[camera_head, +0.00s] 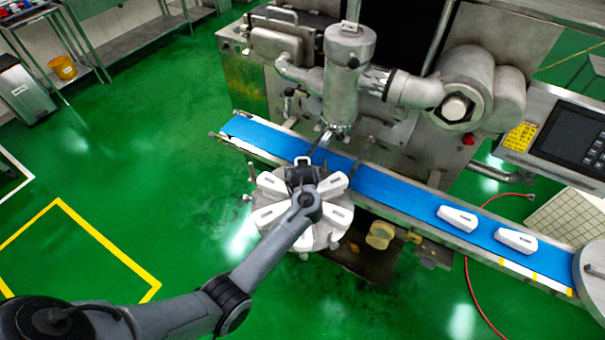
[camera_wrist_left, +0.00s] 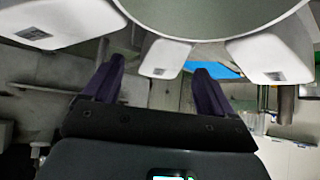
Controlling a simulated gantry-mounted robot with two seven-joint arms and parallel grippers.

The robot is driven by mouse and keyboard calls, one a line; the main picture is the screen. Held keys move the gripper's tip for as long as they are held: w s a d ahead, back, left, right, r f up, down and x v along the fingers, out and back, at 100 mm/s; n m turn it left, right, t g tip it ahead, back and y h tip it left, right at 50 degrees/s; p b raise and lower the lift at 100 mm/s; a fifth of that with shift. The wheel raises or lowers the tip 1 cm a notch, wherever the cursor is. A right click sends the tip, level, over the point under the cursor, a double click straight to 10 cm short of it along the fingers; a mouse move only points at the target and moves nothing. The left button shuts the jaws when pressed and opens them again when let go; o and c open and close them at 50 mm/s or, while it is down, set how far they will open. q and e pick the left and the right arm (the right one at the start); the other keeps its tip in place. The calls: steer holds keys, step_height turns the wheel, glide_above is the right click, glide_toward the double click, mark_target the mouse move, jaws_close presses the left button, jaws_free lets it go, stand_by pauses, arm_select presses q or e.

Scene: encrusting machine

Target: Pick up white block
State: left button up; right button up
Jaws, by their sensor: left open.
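Several white blocks with a dark slot lie in a ring on a round grey turntable (camera_head: 318,240). One white block (camera_head: 333,186) lies right of my left gripper (camera_head: 302,165), another (camera_head: 272,186) left of it, and another (camera_head: 338,217) at the front right. My left gripper is over the turntable's far side, open. In the left wrist view, which looks upside down, a white block (camera_wrist_left: 165,58) shows between the two spread fingertips of the gripper (camera_wrist_left: 159,68). I cannot tell whether they touch it. Other white blocks (camera_wrist_left: 272,58) flank it. My right gripper is not in view.
A blue conveyor belt (camera_head: 390,189) runs just behind the turntable, with two more white blocks (camera_head: 458,218) (camera_head: 515,240) towards its right end. The machine's metal nozzle (camera_head: 340,130) hangs over the belt close behind my gripper.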

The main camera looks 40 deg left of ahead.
arm_select(q)
steer(key=shift+x, duration=0.95)
steer(key=shift+a, duration=0.1)
steer(key=c, duration=1.3)
